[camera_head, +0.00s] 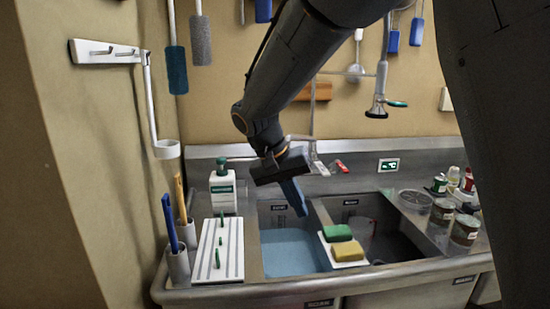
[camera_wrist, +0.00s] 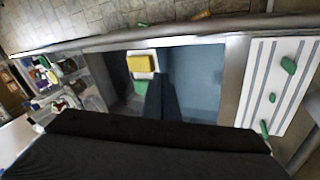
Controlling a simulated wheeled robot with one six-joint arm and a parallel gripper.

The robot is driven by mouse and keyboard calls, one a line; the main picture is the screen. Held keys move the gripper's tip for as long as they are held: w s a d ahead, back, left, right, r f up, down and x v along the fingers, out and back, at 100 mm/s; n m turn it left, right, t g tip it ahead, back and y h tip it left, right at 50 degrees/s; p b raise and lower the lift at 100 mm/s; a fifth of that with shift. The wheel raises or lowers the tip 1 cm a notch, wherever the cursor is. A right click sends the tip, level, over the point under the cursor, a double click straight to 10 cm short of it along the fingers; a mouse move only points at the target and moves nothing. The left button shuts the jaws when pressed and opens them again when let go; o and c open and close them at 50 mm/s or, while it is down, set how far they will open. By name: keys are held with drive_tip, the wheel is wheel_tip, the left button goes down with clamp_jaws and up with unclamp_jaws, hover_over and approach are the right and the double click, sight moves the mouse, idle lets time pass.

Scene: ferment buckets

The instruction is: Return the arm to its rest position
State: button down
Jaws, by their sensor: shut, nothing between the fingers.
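My gripper (camera_head: 294,196) hangs from my dark arm over the double sink, pointing down. Its blue-grey fingers are together with nothing held between them. In the wrist view the shut fingers (camera_wrist: 162,98) show above the divider between the two basins, near the sponges. My arm reaches in from the top of the head view, bent at the elbow above the sink.
The left basin (camera_head: 288,252) holds blue water. A green sponge (camera_head: 337,232) and a yellow sponge (camera_head: 347,251) lie on a white holder at the divider. A soap bottle (camera_head: 223,190), white drainboard (camera_head: 218,250) and jars (camera_head: 465,230) flank the sink. Brushes and a sprayer (camera_head: 378,95) hang behind.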

drive_tip(key=s+d+f+n+y+b, duration=0.1)
drive_tip(key=s+d+f+y+b, duration=0.1)
drive_tip(key=s+d+f, duration=0.5)
drive_tip(key=s+d+f+n+y+b, duration=0.1)
drive_tip(key=s+d+f+b, duration=0.3)
drive_tip(key=s+f, duration=0.5)
wheel_tip(320, 180, down, 3)
drive_tip(key=d+y, duration=0.1)
drive_tip(key=d, duration=0.1)
drive_tip(key=shift+s+d+g+y+b, duration=0.3)
drive_tip(key=shift+s+d+b, duration=0.05)
drive_tip(key=shift+s, duration=0.05)
